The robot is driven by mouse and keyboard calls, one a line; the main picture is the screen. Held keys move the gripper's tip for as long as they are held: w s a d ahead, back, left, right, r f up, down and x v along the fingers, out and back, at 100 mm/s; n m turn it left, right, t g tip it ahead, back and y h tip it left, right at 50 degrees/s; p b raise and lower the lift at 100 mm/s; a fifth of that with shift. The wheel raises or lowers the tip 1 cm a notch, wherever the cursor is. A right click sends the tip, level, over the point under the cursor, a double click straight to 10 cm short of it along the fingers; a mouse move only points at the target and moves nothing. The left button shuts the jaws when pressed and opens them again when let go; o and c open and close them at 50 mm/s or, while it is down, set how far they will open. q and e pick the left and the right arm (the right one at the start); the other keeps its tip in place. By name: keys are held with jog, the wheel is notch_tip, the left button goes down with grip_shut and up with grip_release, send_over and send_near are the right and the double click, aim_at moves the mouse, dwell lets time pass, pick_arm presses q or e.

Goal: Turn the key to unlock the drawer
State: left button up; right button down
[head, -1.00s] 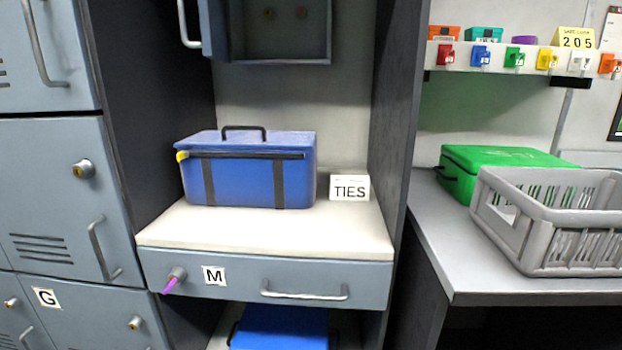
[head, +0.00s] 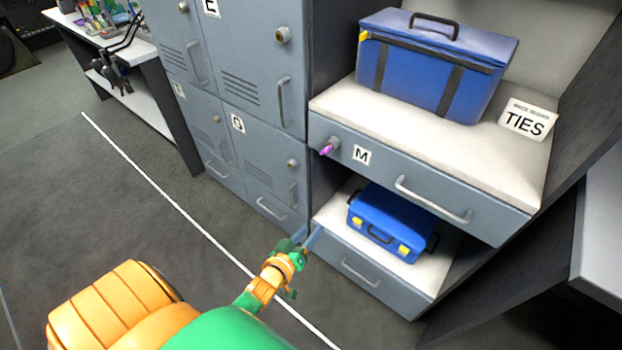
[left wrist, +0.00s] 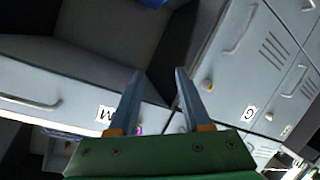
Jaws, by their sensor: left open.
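The purple key (head: 327,150) sits in the lock at the left end of the grey drawer marked M (head: 381,172). The drawer is shut, with a bar handle (head: 432,200) on its front. My left gripper (head: 309,238) is empty and open, below the key and apart from it. In the left wrist view, the two fingers of the left gripper (left wrist: 159,72) are spread. A bit of the purple key (left wrist: 139,129) shows low between them, next to the M label (left wrist: 105,115). My right gripper is not in view.
A blue cooler bag (head: 430,75) and a TIES sign (head: 526,120) stand above the drawer. A smaller blue case (head: 390,225) is on the shelf below. Grey lockers (head: 240,85) stand to the left. The floor in front is clear.

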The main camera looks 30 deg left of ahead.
pick_arm(q)
jog(key=w+a+r+n+t+y+b, duration=0.1)
jog(key=w+a+r+n+t, duration=0.15)
jog(key=r, duration=0.45)
jog(key=w+a+r+n+t+b, duration=0.1)
jog(key=r+t, duration=0.2)
jog(key=r, duration=0.4)
jog(key=d+b+x, duration=0.1)
jog(key=b+x, duration=0.1)
jog(key=x, duration=0.7)
jog(key=shift+a, duration=0.35)
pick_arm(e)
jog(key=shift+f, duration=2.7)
